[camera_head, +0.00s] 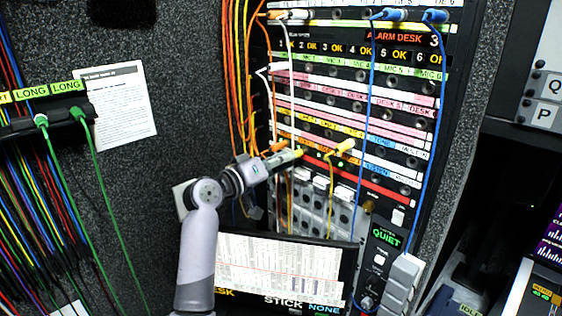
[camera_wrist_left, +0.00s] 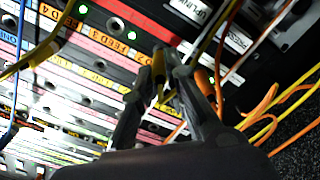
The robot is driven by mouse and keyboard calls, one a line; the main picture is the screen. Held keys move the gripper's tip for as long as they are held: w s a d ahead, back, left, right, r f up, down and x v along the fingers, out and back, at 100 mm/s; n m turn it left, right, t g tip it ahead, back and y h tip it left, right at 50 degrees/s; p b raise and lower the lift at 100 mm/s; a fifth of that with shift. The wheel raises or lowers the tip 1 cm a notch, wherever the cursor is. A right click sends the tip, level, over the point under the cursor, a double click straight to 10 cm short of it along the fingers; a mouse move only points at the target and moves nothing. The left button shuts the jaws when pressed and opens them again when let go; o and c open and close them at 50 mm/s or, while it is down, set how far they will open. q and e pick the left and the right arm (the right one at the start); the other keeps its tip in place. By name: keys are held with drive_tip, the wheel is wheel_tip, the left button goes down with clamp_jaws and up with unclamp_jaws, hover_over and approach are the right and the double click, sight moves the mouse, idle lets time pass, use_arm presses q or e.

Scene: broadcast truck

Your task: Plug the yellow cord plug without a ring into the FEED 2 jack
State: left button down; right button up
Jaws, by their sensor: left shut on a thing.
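My left gripper (camera_head: 297,154) is at the patch bay, with its fingers pointing at the panel. In the left wrist view its fingertips (camera_wrist_left: 157,74) are closed on a yellow plug (camera_wrist_left: 158,64), whose tip is close to the panel at the end of the row with FEED labels (camera_wrist_left: 100,38). I cannot tell whether the tip is in a jack. The FEED 2 label (camera_wrist_left: 127,53) is beside the fingers; its jack is hard to make out. Another yellow plug (camera_head: 345,146) sits in the panel to the right, its cord hanging down. Rings on the plugs are too small to see. My right gripper is not in view.
Blue cords (camera_head: 371,100) and white cords (camera_head: 291,80) hang across the panel. An orange plug (camera_head: 275,147) and orange cords (camera_wrist_left: 265,105) are close beside my left gripper. A screen (camera_head: 285,265) stands below. Green cords (camera_head: 60,165) hang at the left.

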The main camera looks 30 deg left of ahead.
use_arm(q)
drive_tip(key=shift+w+d+r, duration=0.1)
drive_tip(key=shift+w+d, duration=0.05)
drive_tip(key=shift+w, duration=0.35)
drive_tip(key=shift+w, duration=0.15)
drive_tip(key=c, duration=1.5)
unclamp_jaws()
drive_tip(key=shift+d, duration=0.1)
drive_tip(key=v, duration=1.2)
drive_tip(key=shift+f, duration=0.2)
